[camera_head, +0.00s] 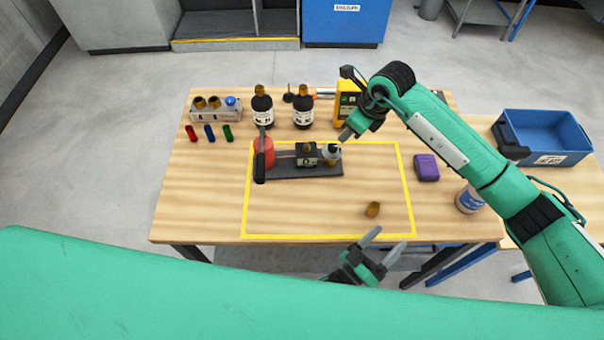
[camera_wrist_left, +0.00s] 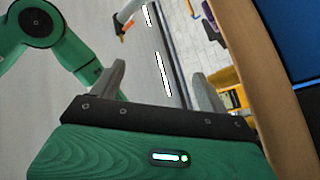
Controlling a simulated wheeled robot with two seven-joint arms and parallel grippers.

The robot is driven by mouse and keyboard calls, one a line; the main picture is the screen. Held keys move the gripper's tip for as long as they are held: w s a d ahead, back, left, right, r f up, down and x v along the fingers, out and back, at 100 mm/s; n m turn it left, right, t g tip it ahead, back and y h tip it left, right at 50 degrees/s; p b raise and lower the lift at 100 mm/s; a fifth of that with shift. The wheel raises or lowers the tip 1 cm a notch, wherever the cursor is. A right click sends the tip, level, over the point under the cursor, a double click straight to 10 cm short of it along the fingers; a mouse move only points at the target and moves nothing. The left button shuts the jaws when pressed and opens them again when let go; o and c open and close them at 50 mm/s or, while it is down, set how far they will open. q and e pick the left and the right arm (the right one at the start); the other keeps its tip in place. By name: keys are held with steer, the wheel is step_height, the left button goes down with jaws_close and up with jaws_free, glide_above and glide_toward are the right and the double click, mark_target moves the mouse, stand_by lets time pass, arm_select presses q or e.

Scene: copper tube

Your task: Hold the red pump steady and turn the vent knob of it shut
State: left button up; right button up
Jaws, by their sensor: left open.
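The red pump (camera_head: 264,152) stands on a dark base plate (camera_head: 298,171) inside the yellow outline, with a black handle at its left end. A dark block with a brass top (camera_head: 307,154) and a pale fitting with a dark top (camera_head: 332,152) sit along the plate. I cannot tell for sure which part is the vent knob. My right gripper (camera_head: 346,134) is just above and right of the pale fitting; its jaws are too small to tell. My left gripper (camera_head: 388,241) is open and empty at the table's front edge, away from the pump; its spread fingers show in the left wrist view (camera_wrist_left: 158,72).
A loose brass piece (camera_head: 372,209) lies inside the outline. Dark bottles (camera_head: 262,108), a yellow device (camera_head: 347,104) and a small rack (camera_head: 216,109) stand behind. A purple case (camera_head: 426,167), a white jar (camera_head: 469,199) and a blue bin (camera_head: 550,135) are right. The outline's front left is clear.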

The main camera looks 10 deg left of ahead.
arm_select(q)
steer(key=w+a+r+n+t+y, duration=0.4)
steer(key=w+a+n+y, duration=0.15)
steer(key=n, duration=0.45)
steer(key=n+g+y, duration=0.6)
steer(key=n+y, duration=1.3)
steer(key=n, duration=1.5)
glide_toward(261, 140)
step_height(261, 140, down, 4)
steer(key=x, duration=1.3)
steer(key=shift+w+d+f, duration=0.2)
steer(key=shift+w, duration=0.25)
